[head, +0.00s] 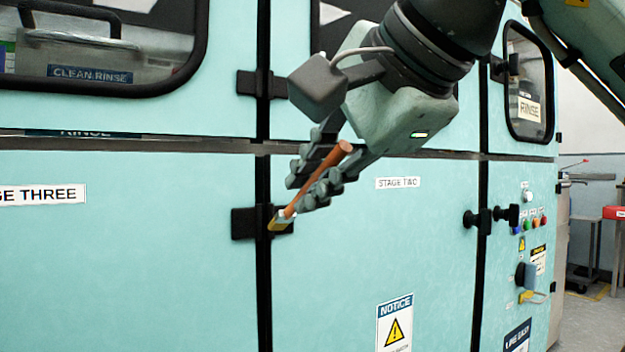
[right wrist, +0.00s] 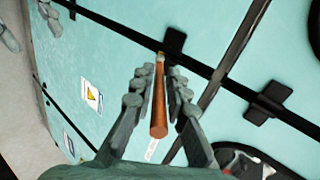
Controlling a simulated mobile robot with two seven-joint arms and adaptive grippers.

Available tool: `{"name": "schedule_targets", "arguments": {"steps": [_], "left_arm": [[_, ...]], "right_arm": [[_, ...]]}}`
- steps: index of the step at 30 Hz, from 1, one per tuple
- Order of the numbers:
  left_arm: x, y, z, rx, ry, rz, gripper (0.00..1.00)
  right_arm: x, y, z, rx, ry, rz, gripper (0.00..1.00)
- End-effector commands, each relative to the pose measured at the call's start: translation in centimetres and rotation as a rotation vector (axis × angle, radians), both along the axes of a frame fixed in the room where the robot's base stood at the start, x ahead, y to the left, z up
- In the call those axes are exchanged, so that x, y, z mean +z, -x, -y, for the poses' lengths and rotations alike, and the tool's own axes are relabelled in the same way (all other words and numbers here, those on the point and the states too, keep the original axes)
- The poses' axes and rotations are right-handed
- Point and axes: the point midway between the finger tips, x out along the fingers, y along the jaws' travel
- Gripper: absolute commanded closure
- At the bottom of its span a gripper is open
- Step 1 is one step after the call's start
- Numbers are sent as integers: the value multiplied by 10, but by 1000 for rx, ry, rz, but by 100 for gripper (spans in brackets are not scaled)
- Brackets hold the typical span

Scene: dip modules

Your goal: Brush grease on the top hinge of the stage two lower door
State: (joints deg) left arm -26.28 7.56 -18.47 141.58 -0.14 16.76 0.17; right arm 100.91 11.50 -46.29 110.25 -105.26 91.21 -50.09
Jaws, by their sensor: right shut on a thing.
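My right gripper (head: 318,180) is shut on a brush (head: 312,187) with an orange-brown handle and a pale tip. The brush slants down-left in the head view. The black top hinge of the stage two lower door (head: 244,223) sits on the dark seam at the door's left edge. The brush tip overlaps the hinge's right end; I cannot tell if they touch. In the right wrist view the brush (right wrist: 159,100) points at the hinge (right wrist: 174,40). Grey fingers at that view's top left look like my left gripper (right wrist: 30,28), spread apart and empty.
The stage two lower door (head: 400,260) is closed, with a notice sign (head: 395,322). Another hinge (head: 258,84) is above on the upper door. Black latches (head: 490,219) and a button panel (head: 533,222) stand at the right.

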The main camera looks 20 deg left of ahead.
Motion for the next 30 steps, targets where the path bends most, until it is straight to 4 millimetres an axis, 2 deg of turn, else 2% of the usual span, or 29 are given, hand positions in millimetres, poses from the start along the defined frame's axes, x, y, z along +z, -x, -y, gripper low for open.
{"name": "schedule_targets", "arguments": {"steps": [30], "left_arm": [[3, 0, 0, 0, 0, 0, 60]], "right_arm": [[1, -9, -12, 0, 0, 0, 100]]}}
